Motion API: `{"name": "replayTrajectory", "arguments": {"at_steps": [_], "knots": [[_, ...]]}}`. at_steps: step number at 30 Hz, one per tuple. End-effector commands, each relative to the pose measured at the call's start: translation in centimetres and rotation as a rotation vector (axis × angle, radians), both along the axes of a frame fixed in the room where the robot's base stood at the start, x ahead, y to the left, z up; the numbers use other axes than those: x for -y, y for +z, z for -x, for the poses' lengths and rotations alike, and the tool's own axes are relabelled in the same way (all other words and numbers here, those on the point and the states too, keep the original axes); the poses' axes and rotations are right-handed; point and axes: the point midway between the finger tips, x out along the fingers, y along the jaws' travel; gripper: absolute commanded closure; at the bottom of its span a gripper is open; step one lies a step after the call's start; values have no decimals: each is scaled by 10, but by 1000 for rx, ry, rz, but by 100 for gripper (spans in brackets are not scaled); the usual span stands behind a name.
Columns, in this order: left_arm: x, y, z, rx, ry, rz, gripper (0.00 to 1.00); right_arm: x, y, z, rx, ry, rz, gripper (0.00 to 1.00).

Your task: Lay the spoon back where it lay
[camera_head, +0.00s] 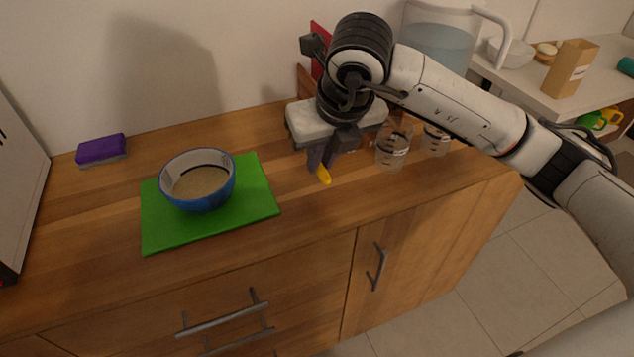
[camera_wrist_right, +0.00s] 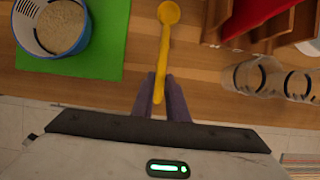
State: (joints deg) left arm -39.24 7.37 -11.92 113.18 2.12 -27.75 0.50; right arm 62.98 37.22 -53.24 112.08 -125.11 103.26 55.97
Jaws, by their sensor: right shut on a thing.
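A yellow spoon (camera_wrist_right: 162,50) is held in my right gripper (camera_wrist_right: 160,100), which is shut on its handle. In the right wrist view the bowl of the spoon points up, away from the gripper. In the head view my right gripper (camera_head: 330,160) is over the wooden counter, right of the green mat, and only a short yellow end of the spoon (camera_head: 323,174) shows below the fingers. I cannot tell whether the spoon touches the counter. My left gripper is not in view.
A blue bowl (camera_head: 198,192) with pale contents stands on the green mat (camera_head: 255,208). A purple sponge (camera_head: 101,149) lies at the back left. Glass jars (camera_head: 392,152) stand just right of my gripper, and a water pitcher (camera_head: 437,38) is behind. The counter's front middle is clear.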

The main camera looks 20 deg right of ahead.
Motion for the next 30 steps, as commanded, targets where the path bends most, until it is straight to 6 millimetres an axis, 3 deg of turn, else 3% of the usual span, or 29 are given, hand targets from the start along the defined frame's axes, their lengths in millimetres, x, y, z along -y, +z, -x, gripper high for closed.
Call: {"name": "replayTrajectory", "arguments": {"at_steps": [3,8,15,22,23,25,30], "knots": [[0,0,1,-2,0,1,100,1,-20,1,-3,2,1,100],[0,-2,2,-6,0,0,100,0,-32,0,0,2,1,100],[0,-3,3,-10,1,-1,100,0,-63,1,-2,3,1,100],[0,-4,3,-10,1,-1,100,0,-67,0,0,4,0,100],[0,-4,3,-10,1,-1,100,0,-67,0,0,4,0,82],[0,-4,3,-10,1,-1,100,0,-67,0,0,4,0,70],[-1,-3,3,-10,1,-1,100,0,-67,0,0,4,0,68]]}}
